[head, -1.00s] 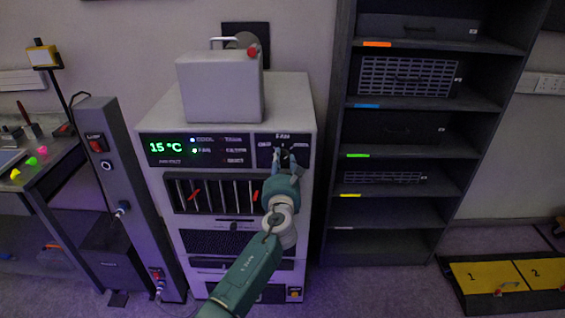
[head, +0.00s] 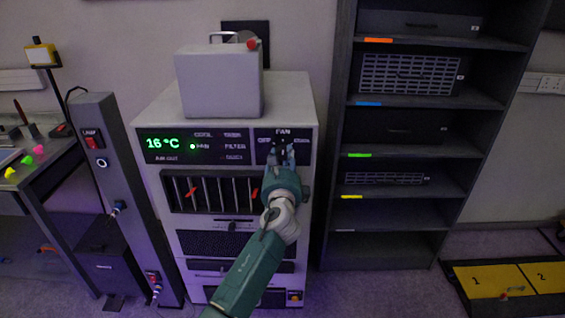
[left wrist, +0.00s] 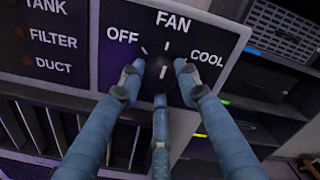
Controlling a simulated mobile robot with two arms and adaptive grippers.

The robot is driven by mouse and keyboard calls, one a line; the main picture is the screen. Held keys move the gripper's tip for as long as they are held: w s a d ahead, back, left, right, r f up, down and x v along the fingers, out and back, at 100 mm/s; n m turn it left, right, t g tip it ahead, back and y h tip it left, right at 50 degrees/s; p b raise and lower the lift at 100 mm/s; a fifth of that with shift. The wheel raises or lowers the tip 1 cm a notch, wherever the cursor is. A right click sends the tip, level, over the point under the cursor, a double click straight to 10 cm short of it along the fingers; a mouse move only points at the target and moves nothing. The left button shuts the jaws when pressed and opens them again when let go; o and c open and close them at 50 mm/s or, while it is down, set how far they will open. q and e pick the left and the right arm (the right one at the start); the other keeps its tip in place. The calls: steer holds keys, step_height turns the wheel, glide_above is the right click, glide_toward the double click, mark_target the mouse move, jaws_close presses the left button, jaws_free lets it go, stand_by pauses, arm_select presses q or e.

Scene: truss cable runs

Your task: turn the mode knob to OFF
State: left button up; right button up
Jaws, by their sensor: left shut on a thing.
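The mode knob (left wrist: 154,74) is a dark round knob on the black panel (left wrist: 205,35) of the grey-white unit. OFF is printed at its upper left, FAN above and COOL at its upper right. A pale mark on the knob seems to point up, towards FAN. My left gripper (head: 281,153) is at the panel. In the left wrist view its fingers (left wrist: 158,82) are around the knob, one at each side and one below, shut on it. In the head view the fingers partly hide the knob. My right gripper is not in view.
The green display (head: 163,143) reads 16 °C, and the FAN lamp (head: 193,147) is lit. A grey box (head: 218,85) stands on the unit. A dark post (head: 125,190) stands at left and a dark shelf rack (head: 390,215) at right.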

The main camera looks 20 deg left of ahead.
arm_select(q)
steer(key=n+b, duration=0.1)
steer(key=n, duration=0.2)
steer(key=f+n+b, duration=0.1)
steer(key=n+b, duration=0.1)
steer(key=n, duration=0.1)
steer(key=shift+d, duration=0.15)
steer(key=n+b, duration=0.2)
steer(key=n, duration=0.1)
steer(key=shift+r+n, duration=0.1)
steer(key=shift+n, duration=0.6)
steer(key=shift+r+n+b, duration=0.15)
steer(key=shift+n+b, duration=0.15)
steer(key=o, duration=1.1)
steer(key=shift+d+r, duration=0.1)
steer(key=shift+o, duration=0.2)
